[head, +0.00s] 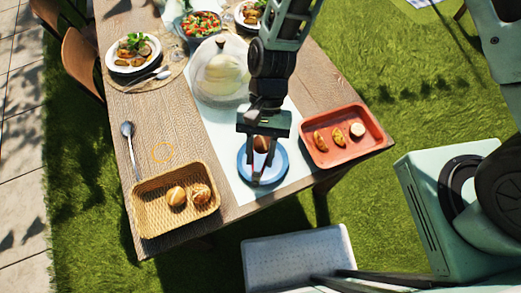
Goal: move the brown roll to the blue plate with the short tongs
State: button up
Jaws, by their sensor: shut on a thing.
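My gripper (263,131) points down over the blue plate (279,173) at the table's near end. It is shut on what look like the short tongs (254,172), thin and dark, mostly hidden by the hand and hard to make out. The brown roll (261,144) shows just below the hand, between the dark prongs and over the far part of the plate. I cannot tell whether the roll touches the plate or is held above it.
A wicker basket (147,217) with two rolls stands at the near left corner. A red tray (345,153) with food is right of the plate. A glass dome (220,72) stands behind. A spoon (128,130) lies left.

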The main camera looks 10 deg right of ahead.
notch_tip(320, 180, down, 9)
jog(key=b, duration=0.7)
jog(key=shift+r, duration=0.2)
jog(key=o, duration=0.5)
jog(key=shift+c, duration=0.2)
notch_tip(320, 180, up, 10)
jog(key=p, duration=0.8)
dwell(0.3)
